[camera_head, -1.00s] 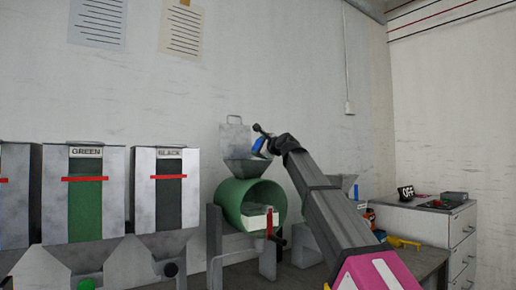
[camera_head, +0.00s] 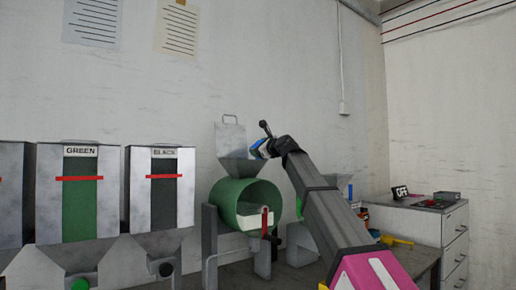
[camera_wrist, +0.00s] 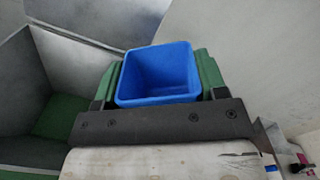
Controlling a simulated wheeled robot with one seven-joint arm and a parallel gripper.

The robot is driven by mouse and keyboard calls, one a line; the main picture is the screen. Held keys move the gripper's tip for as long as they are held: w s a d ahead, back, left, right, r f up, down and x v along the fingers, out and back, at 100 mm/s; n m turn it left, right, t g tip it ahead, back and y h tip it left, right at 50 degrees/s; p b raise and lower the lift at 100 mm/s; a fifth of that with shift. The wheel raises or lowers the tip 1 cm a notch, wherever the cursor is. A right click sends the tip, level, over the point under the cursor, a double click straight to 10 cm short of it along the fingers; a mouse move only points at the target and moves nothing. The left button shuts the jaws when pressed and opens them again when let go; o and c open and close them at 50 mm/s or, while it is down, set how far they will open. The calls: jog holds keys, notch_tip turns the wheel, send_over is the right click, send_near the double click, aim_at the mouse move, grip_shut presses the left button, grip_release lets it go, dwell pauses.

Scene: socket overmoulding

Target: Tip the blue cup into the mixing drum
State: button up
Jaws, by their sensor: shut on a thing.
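The blue cup (camera_head: 257,150) is at the upper right edge of the grey metal hopper (camera_head: 238,168). The hopper stands on top of the green mixing drum (camera_head: 226,198), which lies on its side with its round end toward me. My gripper (camera_head: 264,149) is shut on the cup. In the wrist view the square blue cup (camera_wrist: 158,76) sits between the green fingers of my gripper (camera_wrist: 160,88). Its inside shows bare blue walls; I see no contents there. The cup looks tilted in the head view, though its exact angle is hard to tell.
Dispensers marked GREEN (camera_head: 80,190) and BLACK (camera_head: 160,185) stand to the left. A wall is close behind the hopper.

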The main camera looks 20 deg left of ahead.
jog(key=w+d+m, duration=0.1)
jog(key=m, duration=0.1)
jog(key=w+d+f+m, duration=0.1)
jog(key=m, duration=0.1)
jog(key=w+d+f+m, duration=0.1)
jog(key=w+m, duration=0.1)
jog(key=shift+d+f+g+h, duration=0.15)
jog(key=shift+d+g+h, duration=0.1)
jog(key=shift+g+h, duration=0.05)
jog(key=shift+w+m, duration=0.15)
jog(key=shift+m, duration=0.25)
jog(key=shift+r, duration=0.2)
jog(key=shift+a+r, duration=0.1)
jog(key=shift+r, duration=0.05)
jog(key=shift+a+r, duration=0.1)
jog(key=shift+r, duration=0.05)
jog(key=shift+r+m, duration=0.3)
jog(key=shift+r, duration=1.65)
